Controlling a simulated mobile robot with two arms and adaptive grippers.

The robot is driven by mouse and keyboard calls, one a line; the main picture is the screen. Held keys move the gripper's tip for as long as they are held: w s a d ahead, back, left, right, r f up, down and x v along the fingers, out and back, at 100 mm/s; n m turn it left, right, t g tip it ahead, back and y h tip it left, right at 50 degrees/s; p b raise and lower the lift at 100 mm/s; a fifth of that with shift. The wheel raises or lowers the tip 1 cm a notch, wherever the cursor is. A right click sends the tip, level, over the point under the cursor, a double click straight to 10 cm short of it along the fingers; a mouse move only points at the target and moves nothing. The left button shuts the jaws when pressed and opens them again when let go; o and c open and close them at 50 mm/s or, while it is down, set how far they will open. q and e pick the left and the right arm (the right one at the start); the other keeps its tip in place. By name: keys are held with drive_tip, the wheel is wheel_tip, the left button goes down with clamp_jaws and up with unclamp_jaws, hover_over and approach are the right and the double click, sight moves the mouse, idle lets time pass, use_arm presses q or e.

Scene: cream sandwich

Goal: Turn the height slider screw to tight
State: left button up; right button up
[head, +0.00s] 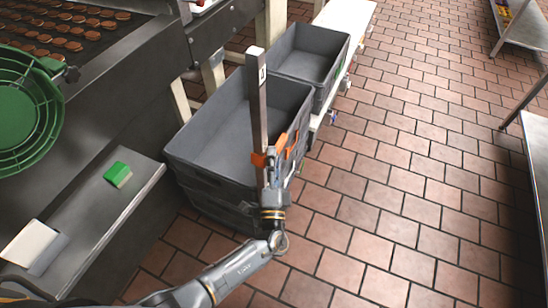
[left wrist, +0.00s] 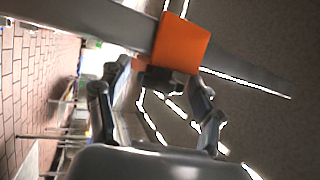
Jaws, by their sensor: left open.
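The height slider (left wrist: 183,43) is an orange block around a long grey metal post. In the head view the post (head: 262,100) rises in front of a grey crate, with the orange slider (head: 259,160) low on it. A dark screw (left wrist: 163,80) sticks out of the slider toward my gripper in the left wrist view. My left gripper (head: 275,172) is at the slider, its fingers open on either side of the screw (left wrist: 160,92). I cannot tell whether a finger touches it. In the head view the screw is hidden. My right gripper is not in view.
Grey crates (head: 190,160) stand behind the post, with another crate (head: 310,52) farther back. A metal ledge (head: 95,215) on the left holds a green sponge (head: 118,174). A green basket (head: 25,100) is at the far left. The tiled floor (head: 420,150) at right is clear.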

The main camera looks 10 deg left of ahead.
use_arm(q)
drive_tip(key=c, duration=1.2)
drive_tip(key=g+p, duration=0.1)
drive_tip(key=p, duration=0.1)
drive_tip(key=m+g+p, duration=0.1)
drive_tip(key=g+p, duration=0.1)
drive_tip(key=p, duration=0.1)
drive_tip(key=r+m+g+p, duration=0.1)
drive_tip(key=p, duration=0.1)
drive_tip(key=shift+w+h+p, duration=0.1)
drive_tip(key=shift+h+p, duration=0.2)
drive_tip(key=shift+h, duration=0.1)
drive_tip(key=shift+f+g+p, duration=0.25)
drive_tip(key=shift+g+p, duration=0.1)
drive_tip(key=shift+g, duration=0.15)
drive_tip(key=shift+f, duration=0.1)
drive_tip(key=o, duration=1.2)
